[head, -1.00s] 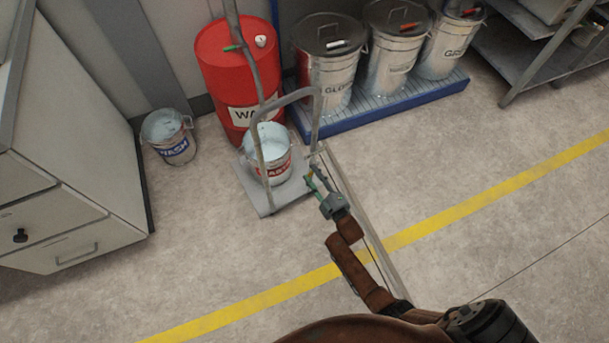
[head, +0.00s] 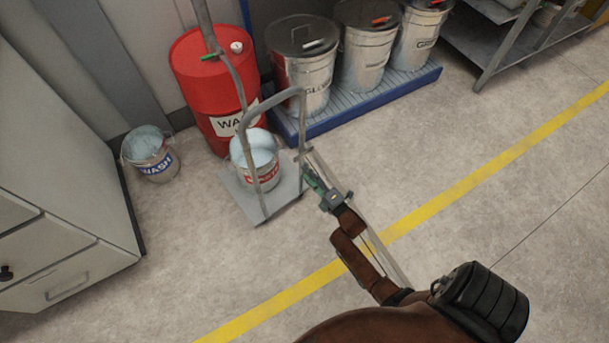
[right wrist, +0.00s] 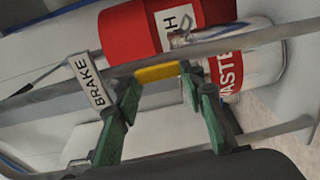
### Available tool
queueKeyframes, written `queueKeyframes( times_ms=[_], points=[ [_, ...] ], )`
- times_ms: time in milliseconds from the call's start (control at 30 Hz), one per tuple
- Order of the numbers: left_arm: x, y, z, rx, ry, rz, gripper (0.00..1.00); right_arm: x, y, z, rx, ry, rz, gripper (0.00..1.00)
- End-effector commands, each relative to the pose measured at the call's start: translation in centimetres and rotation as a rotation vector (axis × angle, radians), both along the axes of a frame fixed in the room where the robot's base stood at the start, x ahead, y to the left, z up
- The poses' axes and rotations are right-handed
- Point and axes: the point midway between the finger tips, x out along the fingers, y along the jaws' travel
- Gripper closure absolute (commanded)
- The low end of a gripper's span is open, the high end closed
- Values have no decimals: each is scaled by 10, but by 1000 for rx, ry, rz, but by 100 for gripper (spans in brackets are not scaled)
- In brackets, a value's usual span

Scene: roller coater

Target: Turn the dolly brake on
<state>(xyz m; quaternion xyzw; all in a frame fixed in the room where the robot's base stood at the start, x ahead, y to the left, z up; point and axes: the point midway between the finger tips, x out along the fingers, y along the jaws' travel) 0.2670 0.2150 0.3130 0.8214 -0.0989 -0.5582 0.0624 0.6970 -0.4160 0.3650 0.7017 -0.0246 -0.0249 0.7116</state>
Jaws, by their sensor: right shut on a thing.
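The grey dolly (head: 285,205) stands on the floor with a bent-tube handle (head: 301,112) and a bucket labelled WASTE (head: 262,165) on its deck. My right gripper (head: 311,180) is beside the dolly's right side. In the right wrist view its green fingers (right wrist: 163,88) are on either side of a yellow grip (right wrist: 158,72) on a grey bar, and they are shut on it. A white BRAKE label (right wrist: 92,80) is left of the fingers. The brake's setting cannot be told. My left gripper is not in view.
A red drum (head: 200,80) stands behind the dolly, and a WASH bucket (head: 155,162) stands to its left. Lidded metal bins (head: 304,75) stand on a blue pallet (head: 350,118). A grey cabinet (head: 60,170) is at left. The floor at right is clear.

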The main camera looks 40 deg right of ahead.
Motion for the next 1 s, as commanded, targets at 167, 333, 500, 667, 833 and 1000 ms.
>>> queueKeyframes(
  times_ms=[167, 333, 500, 667, 833, 1000],
  points=[
    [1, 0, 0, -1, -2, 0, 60, 2, 5, 0, -5, 0, 7, 100],
    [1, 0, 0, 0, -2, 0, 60, 2, 5, 0, -4, 0, 7, 61],
    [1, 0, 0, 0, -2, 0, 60, 1, 2, 0, -3, 0, 3, 50],
    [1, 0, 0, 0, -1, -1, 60, 0, 1, 0, -2, 0, 1, 45],
    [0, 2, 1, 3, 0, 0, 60, 0, 0, 0, -2, 0, 1, 45],
    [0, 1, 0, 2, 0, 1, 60, -14, 2, -1, -1, 2, 0, 45]
  ],
)
